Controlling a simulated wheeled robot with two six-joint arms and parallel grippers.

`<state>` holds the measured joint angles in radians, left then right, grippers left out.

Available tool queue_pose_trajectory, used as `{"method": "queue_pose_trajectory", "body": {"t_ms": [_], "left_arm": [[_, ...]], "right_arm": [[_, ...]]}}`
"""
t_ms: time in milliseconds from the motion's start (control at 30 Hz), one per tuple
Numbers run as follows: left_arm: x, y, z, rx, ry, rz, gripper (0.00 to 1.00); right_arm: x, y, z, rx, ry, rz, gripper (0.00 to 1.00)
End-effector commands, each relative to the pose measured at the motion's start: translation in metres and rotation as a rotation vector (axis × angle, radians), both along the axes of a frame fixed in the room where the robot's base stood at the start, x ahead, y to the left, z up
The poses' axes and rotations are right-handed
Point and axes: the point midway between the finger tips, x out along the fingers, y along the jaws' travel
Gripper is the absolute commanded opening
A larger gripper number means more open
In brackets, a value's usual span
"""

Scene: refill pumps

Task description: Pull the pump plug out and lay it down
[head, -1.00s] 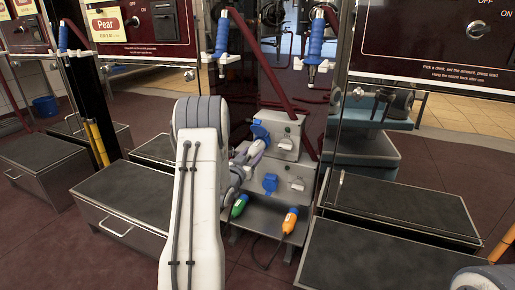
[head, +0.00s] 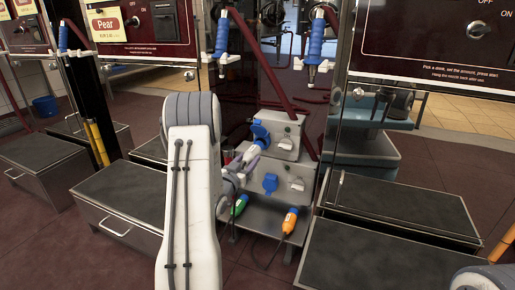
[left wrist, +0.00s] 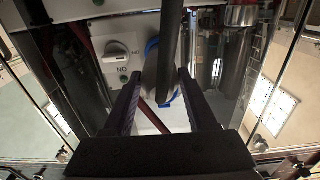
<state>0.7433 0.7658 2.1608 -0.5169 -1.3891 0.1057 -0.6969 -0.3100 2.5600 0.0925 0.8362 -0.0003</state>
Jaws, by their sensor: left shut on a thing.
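My left gripper (head: 240,165) is shut on the pump plug (head: 251,153), a pale plug in front of the upper grey socket box (head: 286,146). A blue socket with its blue cover raised (head: 260,131) is on that box. In the left wrist view, the plug (left wrist: 153,82) lies between the two dark fingers (left wrist: 160,105), with a dark cable (left wrist: 172,50) running across it. A blue rim shows behind the plug. The plug hides the socket mouth, so I cannot tell whether its tip still touches it. My right gripper is not in view.
A lower grey box (head: 293,187) has a shut blue cover (head: 270,183). A green plug (head: 239,205) and an orange plug (head: 290,220) lie on the grey shelf (head: 262,226). Black-topped step boxes (head: 125,195) stand either side. Glass panels flank the boxes.

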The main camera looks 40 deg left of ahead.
Motion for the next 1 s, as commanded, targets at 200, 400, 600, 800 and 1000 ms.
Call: {"method": "queue_pose_trajectory", "body": {"t_ms": [200,400,600,800,1000], "left_arm": [[-0.009,-0.002,0.000,0.001,-0.001,0.000,0.00],[-0.015,-0.003,0.001,0.001,-0.002,0.001,0.00],[-0.017,-0.004,0.001,0.001,-0.002,0.000,0.00],[-0.016,-0.004,0.001,0.001,-0.002,0.000,0.00],[-0.016,-0.004,0.001,0.001,-0.002,0.000,0.00]], "right_arm": [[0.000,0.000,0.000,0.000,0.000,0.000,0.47],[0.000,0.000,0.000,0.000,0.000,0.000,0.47],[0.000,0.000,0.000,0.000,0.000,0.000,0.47],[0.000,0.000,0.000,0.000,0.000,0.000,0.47],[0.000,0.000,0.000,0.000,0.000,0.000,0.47]]}}
